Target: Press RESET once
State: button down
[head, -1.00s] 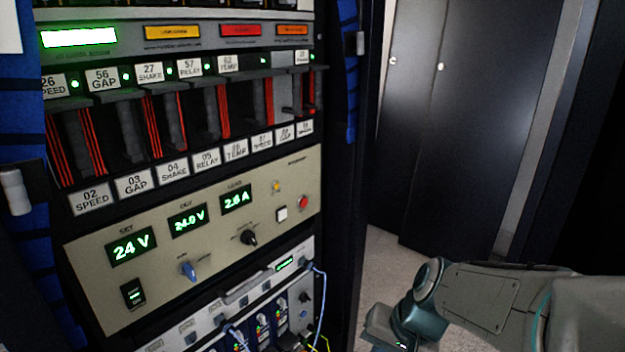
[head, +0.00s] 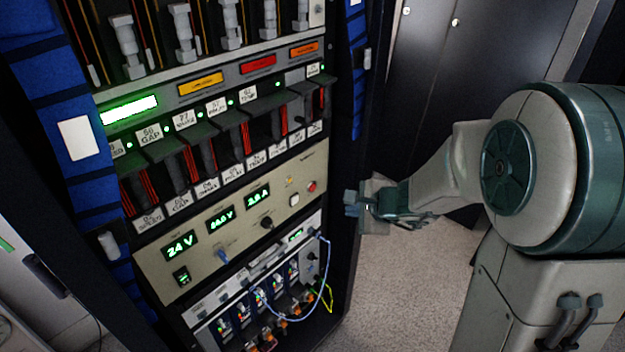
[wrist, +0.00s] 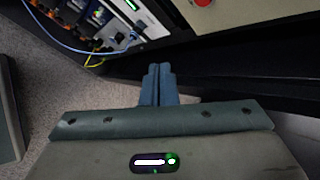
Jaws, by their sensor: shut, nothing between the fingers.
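The beige power panel (head: 225,232) is on the rack at the left in the head view, its displays lit green. In the wrist view the red button (wrist: 202,2) shows at the top edge. My gripper (head: 350,204) is right of the panel, beside the rack's edge, apart from the buttons. Its blue fingers (wrist: 158,72) are shut and empty.
Below the panel is a module row (head: 262,285) with a looping blue cable (head: 329,270) and a yellow cable. The dark rack post stands between my gripper and the panel's right end. Dark cabinets (head: 430,60) stand behind; the carpet right of the rack is clear.

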aim_at(313, 187)
jog(key=w+a+p, duration=0.1)
jog(key=w+a, duration=0.4)
jog(key=a, duration=0.2)
jog(key=shift+w, duration=0.15)
dwell(0.4)
jog(key=shift+w+a, duration=0.1)
dwell(1.9)
jog(key=shift+w+a, duration=0.15)
jog(key=shift+a, duration=0.1)
jog(key=shift+w+a, duration=0.25)
jog(key=shift+a, duration=0.05)
dwell(0.7)
dwell(0.3)
jog(key=shift+s+d+b, duration=0.4)
jog(key=shift+s+d, duration=0.15)
jog(key=shift+d, duration=0.1)
